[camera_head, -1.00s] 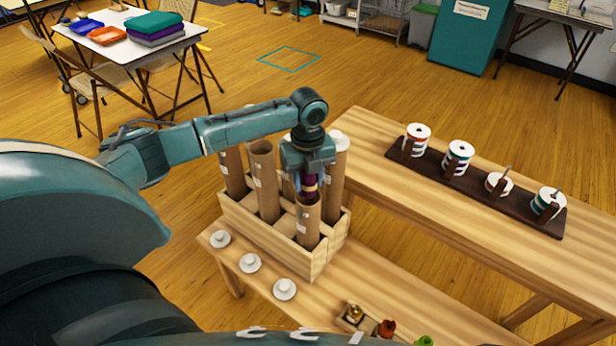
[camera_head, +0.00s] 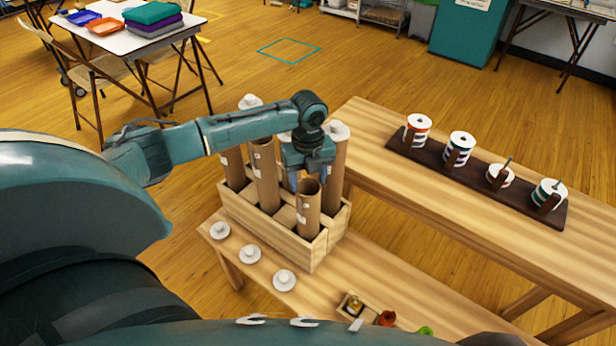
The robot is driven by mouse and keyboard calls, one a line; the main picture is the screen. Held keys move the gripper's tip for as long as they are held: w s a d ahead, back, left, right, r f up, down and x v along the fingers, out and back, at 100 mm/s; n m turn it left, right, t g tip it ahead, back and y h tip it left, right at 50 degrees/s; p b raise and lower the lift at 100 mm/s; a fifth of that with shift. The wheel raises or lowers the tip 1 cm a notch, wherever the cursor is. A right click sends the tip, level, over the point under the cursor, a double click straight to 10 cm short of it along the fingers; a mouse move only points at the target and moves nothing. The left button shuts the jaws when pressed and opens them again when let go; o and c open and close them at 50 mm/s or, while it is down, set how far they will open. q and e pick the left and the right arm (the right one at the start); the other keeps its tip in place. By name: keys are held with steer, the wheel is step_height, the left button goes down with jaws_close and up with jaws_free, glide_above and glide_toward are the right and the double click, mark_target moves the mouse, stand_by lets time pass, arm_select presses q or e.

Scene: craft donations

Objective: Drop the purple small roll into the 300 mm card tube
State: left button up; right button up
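Several brown card tubes stand upright in a wooden crate on the low bench. The front tube (camera_head: 308,211) is the shortest one showing and has a dark open top. My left gripper (camera_head: 308,180) is pointed down right at this tube's mouth, with its fingers apart and nothing visible between them. The purple small roll is not visible anywhere; the inside of the tube is too dark to tell if it lies there. A taller open tube (camera_head: 265,180) stands to the left, partly behind my arm. My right gripper is not in view.
The crate (camera_head: 290,246) holds the tubes; two rear tubes wear white caps. Loose white caps (camera_head: 284,280) lie on the bench in front. Small coloured rolls (camera_head: 386,318) lie at the bench's front. A dark rack (camera_head: 480,180) of spools stands on the higher table at right.

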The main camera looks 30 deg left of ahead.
arm_select(q)
steer(key=shift+o, duration=0.8)
step_height(320, 180, up, 13)
stand_by(0.5)
